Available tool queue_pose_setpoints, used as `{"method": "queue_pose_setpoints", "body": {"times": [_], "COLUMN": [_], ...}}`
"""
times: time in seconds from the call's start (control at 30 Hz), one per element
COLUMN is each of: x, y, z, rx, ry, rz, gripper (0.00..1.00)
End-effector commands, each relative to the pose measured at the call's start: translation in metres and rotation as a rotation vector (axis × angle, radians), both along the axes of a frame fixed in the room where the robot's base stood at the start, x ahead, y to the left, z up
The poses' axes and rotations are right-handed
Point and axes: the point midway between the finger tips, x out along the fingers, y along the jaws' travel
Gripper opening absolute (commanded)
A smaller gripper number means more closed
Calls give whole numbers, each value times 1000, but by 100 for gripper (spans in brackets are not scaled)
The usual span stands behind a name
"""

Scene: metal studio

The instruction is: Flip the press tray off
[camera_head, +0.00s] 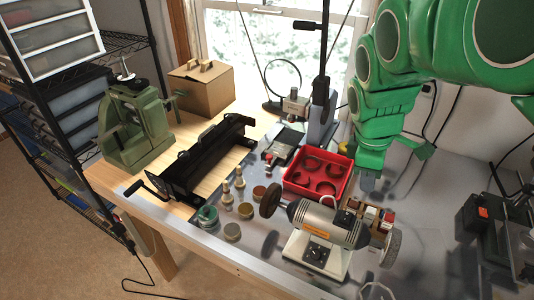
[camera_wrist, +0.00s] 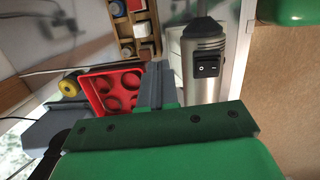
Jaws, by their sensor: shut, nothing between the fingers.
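A red tray (camera_head: 312,193) holding dark ring-shaped pieces lies on the bench; it also shows in the wrist view (camera_wrist: 84,90). I cannot tell whether it is the press tray. In the wrist view a silver cylindrical body (camera_wrist: 200,88) carries a black rocker switch (camera_wrist: 207,66) with white marks; its position is too small to tell. My gripper (camera_head: 369,186) points down just right of the red tray, behind the grinder. In the wrist view my gripper (camera_wrist: 156,72) is shut and empty, between the tray and the silver body.
A silver bench grinder (camera_head: 322,222) stands in front of my gripper, with a wooden rack (camera_head: 372,218) of small containers beside it. A green press (camera_head: 135,130), a black slip-roll tool (camera_head: 205,155) and a cardboard box (camera_head: 202,88) stand left. Several small jars (camera_head: 232,232) stand near the front edge.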

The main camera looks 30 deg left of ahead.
Motion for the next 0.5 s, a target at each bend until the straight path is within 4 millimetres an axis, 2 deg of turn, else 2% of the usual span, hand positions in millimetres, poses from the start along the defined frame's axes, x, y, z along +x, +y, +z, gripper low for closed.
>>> {"method": "queue_pose_setpoints", "body": {"times": [0.03,0.2,0.5], "x": [6,25,45], "y": [14,57,141], "z": [-2,-4,-12], "rx": [-5,-24,-67], "ry": [-1,-12,-28], "rz": [60,272,645], "gripper": [0,0,0]}}
